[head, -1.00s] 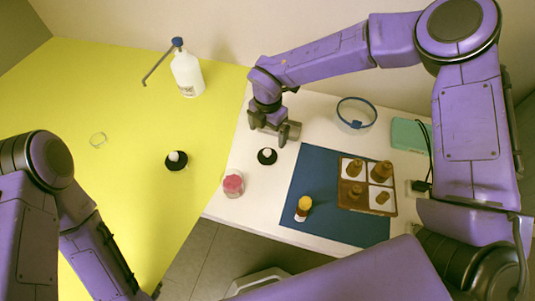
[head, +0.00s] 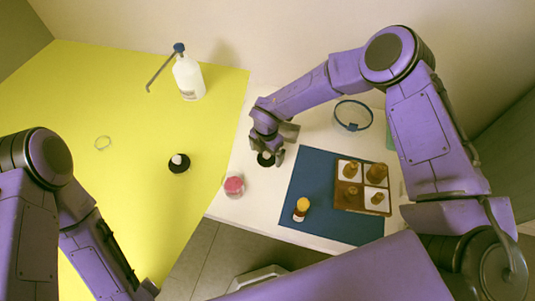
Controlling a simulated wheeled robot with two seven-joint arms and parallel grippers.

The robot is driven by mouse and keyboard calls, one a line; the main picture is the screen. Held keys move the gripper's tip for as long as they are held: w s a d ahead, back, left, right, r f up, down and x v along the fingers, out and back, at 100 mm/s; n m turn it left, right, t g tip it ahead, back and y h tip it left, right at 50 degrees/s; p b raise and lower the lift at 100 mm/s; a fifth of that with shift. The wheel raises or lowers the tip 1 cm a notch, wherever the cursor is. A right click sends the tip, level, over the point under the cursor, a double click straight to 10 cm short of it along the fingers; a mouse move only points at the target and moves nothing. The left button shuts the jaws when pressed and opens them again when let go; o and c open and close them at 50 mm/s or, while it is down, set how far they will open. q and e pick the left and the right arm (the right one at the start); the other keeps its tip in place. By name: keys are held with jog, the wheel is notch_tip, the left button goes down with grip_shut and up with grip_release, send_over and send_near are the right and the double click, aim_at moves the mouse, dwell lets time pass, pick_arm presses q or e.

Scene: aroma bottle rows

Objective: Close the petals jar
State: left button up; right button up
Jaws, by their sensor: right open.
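The petals jar (head: 233,187) is a small clear jar with pink petals in it. It stands open-topped on the white table, near its left front edge. A small black lid (head: 265,160) lies on the white table behind and to the right of the jar, partly hidden by my right gripper. My right gripper (head: 268,155) is open and points down at this lid; I cannot tell whether it touches it. Another black lid with a pale knob (head: 179,163) lies on the yellow table. My left arm shows at the lower left, with its gripper out of view.
A blue mat (head: 330,225) holds an amber bottle with a yellow cap (head: 301,209) and a divided tray (head: 362,211) of brown bottles. A blue-rimmed round item (head: 353,115) lies behind.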

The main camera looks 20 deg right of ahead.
jog(key=shift+f, duration=0.45)
jog(key=shift+s, duration=0.1)
jog(key=c, duration=1.1)
jog(key=shift+r, duration=0.3)
notch_tip(320, 180, up, 2)
jog(key=shift+r+b, duration=0.2)
jog(key=shift+b, duration=0.25)
jog(key=s+d+r+b, duration=0.2)
jog(key=s+r+b, duration=0.2)
jog(key=s+r, duration=0.6)
jog(key=s, duration=0.4)
